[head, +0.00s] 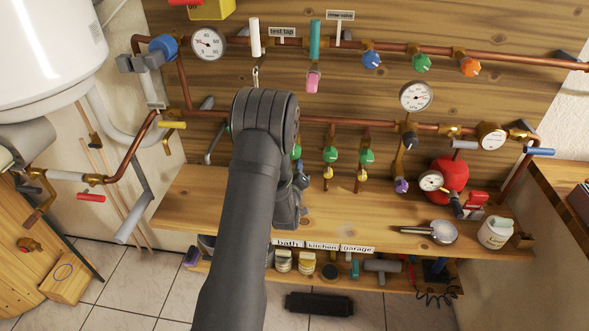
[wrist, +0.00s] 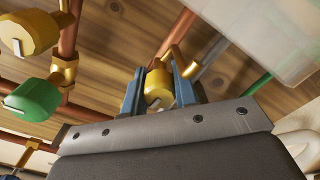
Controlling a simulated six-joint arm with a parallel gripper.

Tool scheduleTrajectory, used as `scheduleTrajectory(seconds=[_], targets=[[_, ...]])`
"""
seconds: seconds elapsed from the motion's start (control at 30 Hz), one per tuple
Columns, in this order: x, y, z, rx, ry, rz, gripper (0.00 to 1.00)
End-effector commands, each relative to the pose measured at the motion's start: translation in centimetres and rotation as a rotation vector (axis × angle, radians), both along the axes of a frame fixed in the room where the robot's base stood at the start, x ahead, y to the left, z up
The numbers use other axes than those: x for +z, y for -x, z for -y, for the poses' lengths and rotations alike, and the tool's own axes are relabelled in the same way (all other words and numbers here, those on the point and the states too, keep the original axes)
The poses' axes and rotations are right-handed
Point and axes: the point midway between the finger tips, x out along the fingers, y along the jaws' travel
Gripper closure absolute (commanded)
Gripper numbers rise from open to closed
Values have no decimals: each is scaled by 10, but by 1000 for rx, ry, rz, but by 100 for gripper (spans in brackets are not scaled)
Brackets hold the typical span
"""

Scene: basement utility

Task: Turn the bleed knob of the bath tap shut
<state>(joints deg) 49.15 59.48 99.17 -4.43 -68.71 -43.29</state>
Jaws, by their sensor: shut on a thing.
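My gripper (wrist: 160,82) is shut on a small yellow knob (wrist: 157,88), which sits between its two blue fingers in the wrist view. The knob has a pale mark on its face and joins a copper pipe behind it. In the head view my gripper (head: 301,178) is partly hidden by my arm, below the leftmost green knob (head: 296,152) of the row above the "bath" label (head: 287,243). The held knob is hidden there.
In the wrist view another yellow knob (wrist: 29,34) and a green knob (wrist: 34,99) stand close on the left. In the head view the neighbouring taps have green knobs (head: 330,155) and yellow knobs (head: 362,175). A wooden shelf (head: 390,215) runs below.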

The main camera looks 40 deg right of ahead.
Motion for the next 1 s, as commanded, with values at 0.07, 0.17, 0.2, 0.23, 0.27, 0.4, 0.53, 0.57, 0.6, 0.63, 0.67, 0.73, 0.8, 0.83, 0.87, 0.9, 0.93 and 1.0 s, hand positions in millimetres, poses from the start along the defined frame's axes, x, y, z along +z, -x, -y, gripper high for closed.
scheduleTrajectory(seconds=[0.07,0.17,0.2,0.23,0.27,0.4,0.53,0.57,0.6,0.63,0.67,0.73,0.8,0.83,0.87,0.9,0.93,1.0], targets=[[0,0,0,1,1,1,96],[0,0,0,1,0,1,96],[0,0,0,1,0,1,66],[0,0,0,1,0,1,60],[0,0,0,1,0,1,54],[0,0,0,1,0,1,52],[0,0,0,0,-1,1,52],[0,0,-1,0,-1,1,52],[0,1,-2,1,-1,0,52],[0,3,-3,1,-1,0,52],[0,4,-4,0,-2,0,52],[0,10,-10,0,-2,0,52],[0,18,-18,0,-3,-1,52],[0,23,-23,1,-2,-1,52],[0,27,-27,0,-3,-1,52],[-1,34,-34,1,-3,-2,52],[-1,39,-40,0,-4,-2,52],[-1,52,-52,0,-4,-2,52]])
